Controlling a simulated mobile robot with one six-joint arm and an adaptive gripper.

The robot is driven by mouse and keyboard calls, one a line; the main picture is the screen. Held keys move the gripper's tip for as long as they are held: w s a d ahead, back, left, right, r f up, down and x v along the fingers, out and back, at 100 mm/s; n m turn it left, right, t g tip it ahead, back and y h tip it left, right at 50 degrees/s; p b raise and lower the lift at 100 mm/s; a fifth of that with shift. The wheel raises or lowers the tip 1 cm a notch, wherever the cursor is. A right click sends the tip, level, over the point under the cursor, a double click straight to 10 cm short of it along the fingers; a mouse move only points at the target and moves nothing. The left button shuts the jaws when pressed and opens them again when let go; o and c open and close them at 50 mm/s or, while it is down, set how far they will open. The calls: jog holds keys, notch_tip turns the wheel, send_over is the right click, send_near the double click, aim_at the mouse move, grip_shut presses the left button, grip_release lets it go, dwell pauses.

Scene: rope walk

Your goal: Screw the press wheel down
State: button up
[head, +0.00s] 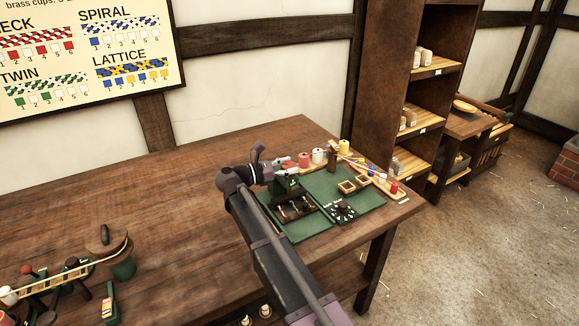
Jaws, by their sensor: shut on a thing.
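My arm reaches over the wooden table to a small dark green press-like device (287,187) on a green mat. My gripper (290,166) is at the top of this device, with its jaws small in view and partly hidden by the arm's wrist. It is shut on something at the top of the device. The press wheel itself cannot be made out clearly; it is hidden behind or between my jaws. A dark frame (297,210) with small parts lies in front of the device.
The table's middle (170,210) is clear.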

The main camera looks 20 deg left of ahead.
jog(key=shift+w+m+g+h, duration=0.1)
jog(key=shift+m+g+h, duration=0.7)
jog(key=shift+g, duration=0.2)
jog(key=shift+d, duration=0.1)
jog(key=o, duration=1.1)
jog(key=shift+v, duration=1)
jog(key=v, duration=1)
